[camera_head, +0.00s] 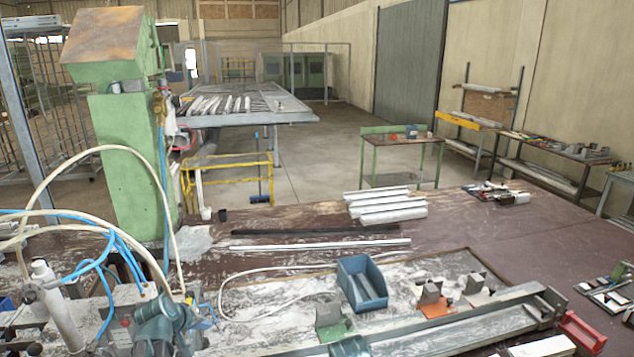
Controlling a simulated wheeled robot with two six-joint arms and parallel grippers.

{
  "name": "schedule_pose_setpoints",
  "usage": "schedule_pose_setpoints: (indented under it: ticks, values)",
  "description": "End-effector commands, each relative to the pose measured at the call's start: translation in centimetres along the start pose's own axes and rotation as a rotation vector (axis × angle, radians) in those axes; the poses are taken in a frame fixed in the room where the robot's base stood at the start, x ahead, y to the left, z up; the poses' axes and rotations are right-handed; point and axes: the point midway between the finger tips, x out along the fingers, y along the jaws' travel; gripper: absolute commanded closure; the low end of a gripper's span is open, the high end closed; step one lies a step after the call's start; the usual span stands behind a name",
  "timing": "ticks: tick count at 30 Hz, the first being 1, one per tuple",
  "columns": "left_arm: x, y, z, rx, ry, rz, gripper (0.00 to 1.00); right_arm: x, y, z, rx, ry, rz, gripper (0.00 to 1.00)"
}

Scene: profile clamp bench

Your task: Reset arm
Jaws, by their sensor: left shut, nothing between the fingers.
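My left gripper (160,318) is at the lower left, low over the near side of the bench and beside the hoses and the white cylinder. It is shut with nothing in it. Its fingertips are hard to make out against the clutter. I cannot make out my right gripper. The bench (480,228) has a worn reddish-brown top. A long grey metal profile channel (450,328) runs along its front, with clamp blocks on coloured bases, one green (334,322) and one orange (432,300), behind it. A teal rounded part (350,347) shows at the bottom edge; I cannot tell what it is.
A blue bin (361,283) stands mid-bench. Light profiles (385,206) lie stacked behind it, near a long bar (320,244). A green machine column (130,165) rises at left, with looping hoses (90,160). A red block (582,333) lies front right. The right rear bench top is mostly clear.

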Motion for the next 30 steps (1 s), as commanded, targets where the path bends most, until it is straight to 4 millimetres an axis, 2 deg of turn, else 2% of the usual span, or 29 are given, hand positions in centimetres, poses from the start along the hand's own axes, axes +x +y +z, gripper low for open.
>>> schedule_pose_setpoints:
  ticks: [1, 6, 9, 12, 15, 18, 21, 24, 30]
  values:
    - [1.8, 1.8, 4.0, 0.069, -0.064, -0.003, 1.00, 1.8, -0.2, -0.1, -0.001, 0.000, 0.000, 0.50]
    - [4.5, 6.4, 15.2, 0.306, -0.281, -0.057, 1.00, 4.8, -0.4, -0.3, -0.004, 0.000, 0.001, 0.50]
    - [5.0, 7.9, 21.4, 0.445, -0.395, -0.103, 1.00, 6.5, -0.6, -0.4, -0.005, 0.001, 0.001, 0.50]
    - [4.9, 8.6, 27.0, 0.578, -0.492, -0.156, 1.00, 8.1, -0.7, -0.5, -0.007, 0.001, 0.002, 0.50]
    - [4.5, 8.7, 31.4, 0.693, -0.568, -0.210, 1.00, 9.4, -0.8, -0.6, -0.008, 0.001, 0.002, 0.50]
    - [3.8, 8.6, 34.5, 0.781, -0.621, -0.257, 1.00, 10.3, -0.9, -0.6, -0.010, 0.001, 0.002, 0.50]
    - [3.3, 8.4, 36.3, 0.839, -0.653, -0.291, 1.00, 10.9, -1.0, -0.7, -0.010, 0.001, 0.003, 0.50]
    - [3.0, 8.3, 37.2, 0.870, -0.669, -0.312, 1.00, 11.1, -1.0, -0.7, -0.011, 0.001, 0.003, 0.50]
    - [2.7, 8.3, 37.4, 0.880, -0.676, -0.320, 1.00, 11.1, -1.0, -0.7, -0.011, 0.001, 0.003, 0.50]
